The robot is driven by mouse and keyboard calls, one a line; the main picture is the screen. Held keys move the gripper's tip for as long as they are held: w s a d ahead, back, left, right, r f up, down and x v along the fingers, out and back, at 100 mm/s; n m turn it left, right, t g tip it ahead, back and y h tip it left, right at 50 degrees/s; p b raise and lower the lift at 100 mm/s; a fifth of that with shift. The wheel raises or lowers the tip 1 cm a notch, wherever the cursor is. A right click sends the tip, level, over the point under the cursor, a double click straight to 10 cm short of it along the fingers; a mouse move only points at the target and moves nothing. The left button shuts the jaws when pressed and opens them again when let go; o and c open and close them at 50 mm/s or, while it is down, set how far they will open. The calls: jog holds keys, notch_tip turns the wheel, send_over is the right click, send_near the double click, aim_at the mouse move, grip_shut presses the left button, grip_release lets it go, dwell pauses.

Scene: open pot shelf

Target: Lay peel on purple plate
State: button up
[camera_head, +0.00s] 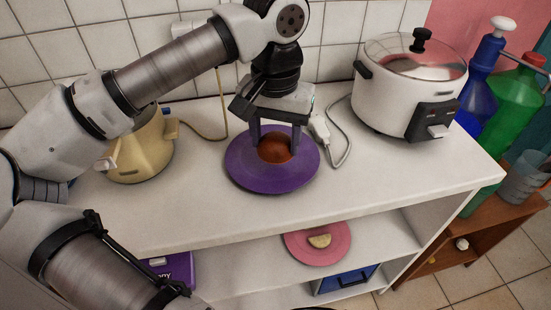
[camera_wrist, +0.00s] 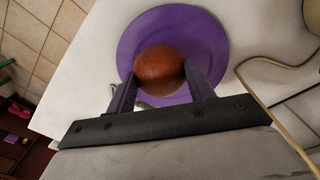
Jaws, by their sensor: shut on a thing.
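The purple plate (camera_head: 240,172) lies on the white top shelf, and fills the middle of the wrist view (camera_wrist: 205,30). A rounded brown-orange piece, which I take to be the peel (camera_head: 274,150), is over the plate's middle. It also shows in the wrist view (camera_wrist: 158,66). My gripper (camera_head: 275,145) points down over the plate with a finger on either side of the peel, shut on it. The fingers also show in the wrist view (camera_wrist: 162,75). Whether the peel touches the plate I cannot tell; its underside is hidden.
A white rice cooker (camera_head: 392,105) stands right of the plate, with its cord and plug (camera_head: 321,127) close by. A yellow kettle-like appliance (camera_head: 145,148) is at the left. A pink plate (camera_head: 300,250) with a pale piece (camera_head: 319,241) is on the lower shelf.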

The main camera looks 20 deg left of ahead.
aim_at(275, 141)
jog(key=shift+f+b, duration=1.15)
jog(key=shift+f, duration=0.85)
jog(key=shift+f, duration=0.25)
jog(key=o, duration=0.9)
jog(key=shift+r, duration=0.1)
jog(key=shift+r, duration=0.15)
notch_tip(275, 141, up, 12)
jog(key=shift+r+p, duration=0.1)
jog(key=shift+p, duration=0.2)
